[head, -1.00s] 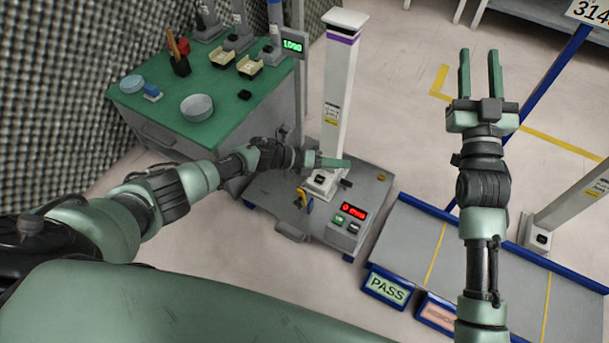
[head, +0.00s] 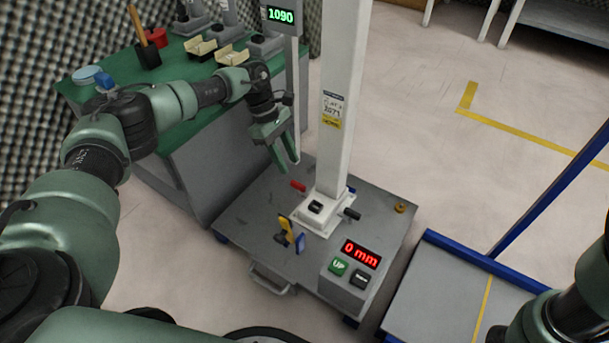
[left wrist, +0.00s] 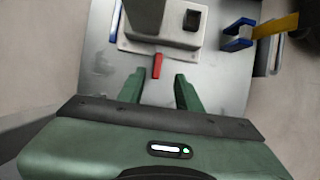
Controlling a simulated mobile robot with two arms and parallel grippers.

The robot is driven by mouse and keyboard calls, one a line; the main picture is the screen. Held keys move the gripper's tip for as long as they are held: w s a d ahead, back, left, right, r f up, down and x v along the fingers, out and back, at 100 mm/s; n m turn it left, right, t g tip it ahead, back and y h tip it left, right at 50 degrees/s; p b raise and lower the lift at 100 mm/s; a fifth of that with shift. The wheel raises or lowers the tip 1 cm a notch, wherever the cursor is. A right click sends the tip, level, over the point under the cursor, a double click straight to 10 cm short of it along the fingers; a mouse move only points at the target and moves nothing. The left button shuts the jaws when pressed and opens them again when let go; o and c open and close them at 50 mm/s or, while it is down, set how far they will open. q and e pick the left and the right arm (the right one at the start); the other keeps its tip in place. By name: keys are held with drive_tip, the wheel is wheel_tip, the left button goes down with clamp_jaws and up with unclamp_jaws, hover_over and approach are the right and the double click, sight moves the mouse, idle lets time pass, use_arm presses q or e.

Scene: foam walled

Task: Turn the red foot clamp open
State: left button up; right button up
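The red foot clamp (head: 298,186) is a short red handle at the left side of the white column's foot (head: 318,212). In the left wrist view the red clamp (left wrist: 157,66) points toward me, roughly centred ahead of the fingers. My left gripper (head: 287,166) is above and slightly left of the clamp in the head view, pointing down. In the left wrist view my left gripper (left wrist: 159,86) is open, with nothing between its fingertips. My right arm shows only in part at the lower right; its gripper fingers are not seen.
A black handle (head: 350,214) is on the foot's right side. A yellow lever (head: 286,229) and a blue piece (head: 300,243) stand at the front left. The control box (head: 349,268) reads 0 mm. The green-topped bench (head: 189,134) is at the left. The white column (head: 340,100) rises close beside the gripper.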

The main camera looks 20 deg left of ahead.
sight(298, 183)
use_arm(q)
drive_tip(key=b+x, duration=0.2)
drive_tip(key=x, duration=0.2)
drive_tip(key=b+x, duration=0.3)
drive_tip(key=shift+w+f+b, duration=0.2)
drive_tip(key=shift+f+b, duration=0.1)
drive_tip(key=shift+f, duration=0.15)
clamp_jaws()
